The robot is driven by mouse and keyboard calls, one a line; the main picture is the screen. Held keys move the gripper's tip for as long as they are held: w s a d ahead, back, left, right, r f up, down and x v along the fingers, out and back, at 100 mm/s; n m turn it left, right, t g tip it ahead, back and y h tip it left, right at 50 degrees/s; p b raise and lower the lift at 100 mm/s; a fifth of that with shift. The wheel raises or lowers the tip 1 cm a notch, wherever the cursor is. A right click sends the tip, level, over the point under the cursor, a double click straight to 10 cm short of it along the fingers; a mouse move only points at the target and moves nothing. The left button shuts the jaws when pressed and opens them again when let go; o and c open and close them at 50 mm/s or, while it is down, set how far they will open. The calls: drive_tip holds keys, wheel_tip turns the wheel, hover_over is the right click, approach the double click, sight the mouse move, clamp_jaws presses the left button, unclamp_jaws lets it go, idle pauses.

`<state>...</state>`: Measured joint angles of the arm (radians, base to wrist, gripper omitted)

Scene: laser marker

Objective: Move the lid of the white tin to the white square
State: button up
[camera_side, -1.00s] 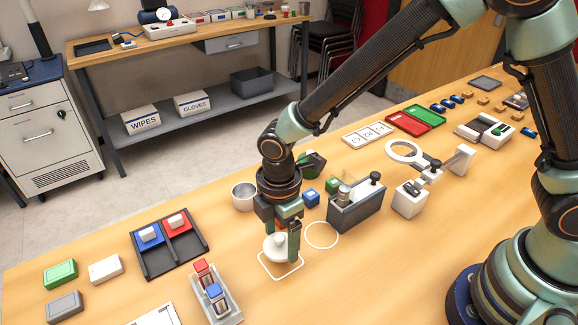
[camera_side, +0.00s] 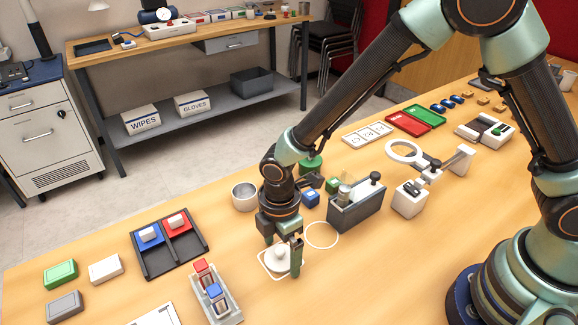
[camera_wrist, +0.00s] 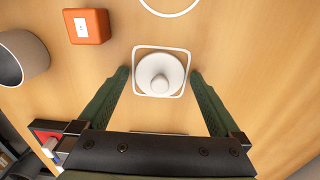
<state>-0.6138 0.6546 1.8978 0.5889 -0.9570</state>
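The white lid (camera_side: 280,256), a round disc with a knob, lies flat inside the white square outline (camera_side: 286,275) on the table. In the wrist view the lid (camera_wrist: 172,66) is within the square (camera_wrist: 159,47) on all sides. My gripper (camera_side: 284,254) is open around the lid. In the wrist view my gripper (camera_wrist: 159,74) has one finger on each side, with a gap between each finger and the lid. A pale, open, round tin (camera_side: 244,194) stands behind and left of my gripper; it also shows in the wrist view (camera_wrist: 10,66).
A dark grey holder (camera_side: 358,213) and a white circle outline (camera_side: 322,246) are right of my gripper. A small blue block (camera_side: 310,198) stands behind.

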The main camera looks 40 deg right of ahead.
sight(281, 249)
wheel_tip(281, 249, up, 11)
drive_tip(key=s+d+r+m+t, duration=0.2)
drive_tip(key=d+r+m, duration=0.5)
drive_tip(key=d+m, duration=0.2)
drive_tip(key=s+d+r+m+t, duration=0.2)
drive_tip(key=d+r+m, duration=0.4)
drive_tip(key=d, duration=0.8)
drive_tip(key=m+t, duration=0.1)
drive_tip(key=m, duration=0.2)
drive_tip(key=shift+s+d+r+t, duration=0.2)
drive_tip(key=shift+s+r+t, duration=0.05)
drive_tip(key=shift+r+t, duration=0.1)
